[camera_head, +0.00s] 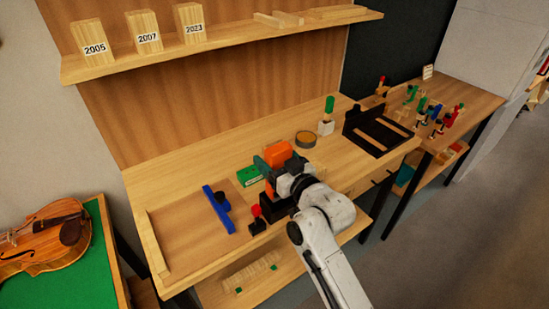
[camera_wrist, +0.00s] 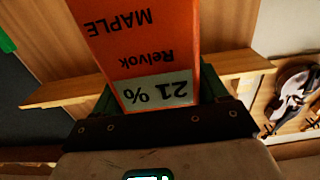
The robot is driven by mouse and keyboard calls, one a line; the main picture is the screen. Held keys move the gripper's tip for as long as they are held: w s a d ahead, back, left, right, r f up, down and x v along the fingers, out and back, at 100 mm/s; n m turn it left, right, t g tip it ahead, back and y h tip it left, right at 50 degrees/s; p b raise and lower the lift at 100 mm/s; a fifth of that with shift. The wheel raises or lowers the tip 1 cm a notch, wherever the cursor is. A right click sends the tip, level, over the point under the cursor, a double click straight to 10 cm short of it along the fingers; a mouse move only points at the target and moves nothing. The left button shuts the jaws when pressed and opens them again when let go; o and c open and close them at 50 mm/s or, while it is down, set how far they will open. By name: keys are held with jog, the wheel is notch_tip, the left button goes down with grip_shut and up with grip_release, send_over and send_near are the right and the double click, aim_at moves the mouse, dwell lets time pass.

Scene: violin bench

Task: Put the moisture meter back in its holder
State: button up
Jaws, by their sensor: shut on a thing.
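The moisture meter (camera_head: 279,152) is an orange block, above the bench in the head view. In the wrist view the meter (camera_wrist: 150,45) fills the upper middle, with upside-down print "MAPLE", "Relvok" and a pale "21 %" display. My gripper (camera_head: 273,163) is shut on the meter, with green fingers on both sides of it; the gripper also shows in the wrist view (camera_wrist: 160,92). A black block-like piece (camera_head: 273,208) stands at the bench front below my gripper, partly covered by my arm. I cannot tell if it is the holder.
On the bench (camera_head: 180,187) lie a green box (camera_head: 248,176), a blue bar tool (camera_head: 217,208), a black block with a red top (camera_head: 256,220), a round tin (camera_head: 305,139), a white cup (camera_head: 326,127) and a black rack (camera_head: 374,134). The back middle is clear.

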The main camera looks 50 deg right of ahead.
jog(key=shift+f+b, duration=2.1)
jog(key=shift+f, duration=0.4)
jog(key=o, duration=1.4)
jog(key=shift+b+v, duration=1.1)
jog(key=shift+v, duration=4.3)
